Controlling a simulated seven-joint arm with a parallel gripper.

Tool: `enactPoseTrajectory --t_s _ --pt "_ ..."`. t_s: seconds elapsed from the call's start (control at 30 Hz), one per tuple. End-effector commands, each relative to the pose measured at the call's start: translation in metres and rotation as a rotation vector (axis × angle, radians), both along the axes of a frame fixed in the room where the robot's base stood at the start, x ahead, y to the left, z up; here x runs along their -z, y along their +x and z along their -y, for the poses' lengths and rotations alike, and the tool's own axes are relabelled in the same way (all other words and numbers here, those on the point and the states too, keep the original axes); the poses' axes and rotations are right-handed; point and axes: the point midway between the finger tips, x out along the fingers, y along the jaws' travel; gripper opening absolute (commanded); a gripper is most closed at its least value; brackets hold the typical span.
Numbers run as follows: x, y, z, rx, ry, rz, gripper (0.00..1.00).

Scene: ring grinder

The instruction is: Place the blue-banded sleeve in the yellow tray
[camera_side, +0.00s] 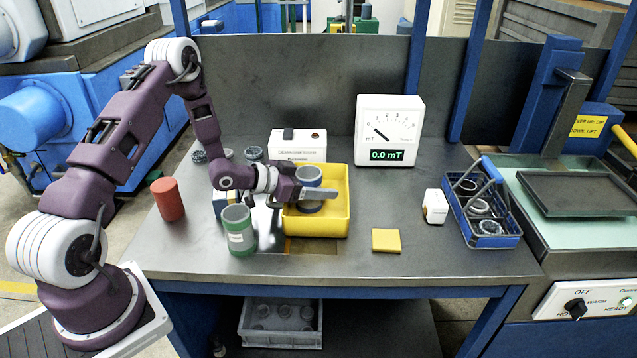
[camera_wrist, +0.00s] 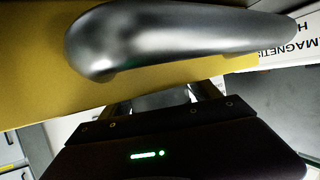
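The yellow tray (camera_side: 338,228) stands on the bench near the middle of the side view. A grey sleeve with blue bands (camera_side: 308,174) stands upright in the tray's footprint; whether it touches the floor is hidden. My gripper (camera_side: 332,195) reaches in from the left, level, with one grey finger crossing in front of the sleeve. The other finger is hidden, so I cannot tell whether the fingers press on the sleeve. In the wrist view, a shiny grey rounded shape (camera_wrist: 180,38) lies across a yellow surface (camera_wrist: 40,70); its identity is unclear.
A white demagnetiser box (camera_side: 298,146) and a meter (camera_side: 389,130) stand behind. A yellow block (camera_side: 386,240) and a blue basket of rings (camera_side: 484,240) are right.

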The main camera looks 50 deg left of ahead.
Motion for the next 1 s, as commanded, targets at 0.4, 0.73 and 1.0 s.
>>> enactPoseTrajectory --t_s 0.4,0.73,1.0 --pt "-0.005 -0.006 -0.003 -0.002 0.0 -0.001 0.8" --pt "-0.038 -0.081 -0.027 -0.005 -0.001 -0.001 0.8" --pt "-0.049 -0.106 -0.034 -0.001 -0.001 0.0 0.8"
